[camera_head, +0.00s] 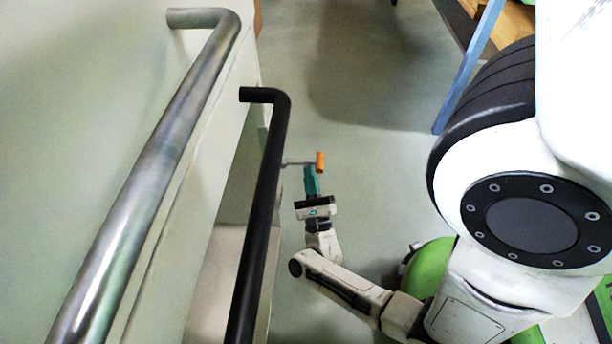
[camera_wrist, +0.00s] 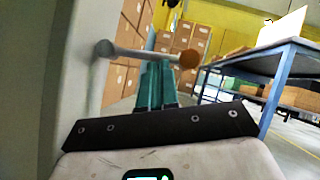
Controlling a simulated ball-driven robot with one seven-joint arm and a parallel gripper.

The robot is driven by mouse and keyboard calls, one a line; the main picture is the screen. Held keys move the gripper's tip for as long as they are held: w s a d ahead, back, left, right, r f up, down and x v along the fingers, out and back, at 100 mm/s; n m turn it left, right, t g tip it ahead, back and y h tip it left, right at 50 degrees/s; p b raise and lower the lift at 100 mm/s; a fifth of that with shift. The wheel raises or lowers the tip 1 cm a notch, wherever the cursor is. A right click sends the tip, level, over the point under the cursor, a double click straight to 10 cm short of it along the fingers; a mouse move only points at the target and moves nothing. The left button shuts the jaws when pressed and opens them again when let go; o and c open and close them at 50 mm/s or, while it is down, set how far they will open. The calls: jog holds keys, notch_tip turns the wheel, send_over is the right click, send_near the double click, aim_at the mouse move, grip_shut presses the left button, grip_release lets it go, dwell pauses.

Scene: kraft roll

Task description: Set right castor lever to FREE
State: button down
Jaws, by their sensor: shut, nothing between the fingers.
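One lever shows, a thin grey rod with an orange knob (camera_head: 320,161), sticking out to the right from beside the black rail. The wrist view shows the lever's orange knob (camera_wrist: 190,60) at right and a grey rounded end at left, the rod running nearly level between them. My gripper (camera_head: 311,171) has teal fingers, shut and empty, with the tips right at the rod, just left of the knob. In the wrist view the fingertips (camera_wrist: 157,64) overlap the rod between its ends. I cannot tell if they touch it. The castor and any FREE marking are not visible.
A black rail (camera_head: 262,210) and a thicker metal rail (camera_head: 150,165) run along the pale unit at left, close to my arm. A blue-legged table (camera_head: 468,68) stands at upper right. Stacked cartons (camera_wrist: 183,38) are far behind. The floor (camera_head: 375,160) right of the lever is clear.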

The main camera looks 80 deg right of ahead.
jog(key=shift+s+r+n+t+y+p, duration=0.1)
jog(key=shift+r+n+t+y+p, duration=0.4)
jog(key=shift+r+n+p, duration=0.45)
jog(key=shift+r+n+t+y+p, duration=0.5)
jog(key=shift+r+n+p, duration=0.2)
jog(key=shift+r+n, duration=0.45)
jog(key=shift+f, duration=0.1)
jog(key=shift+f, duration=0.1)
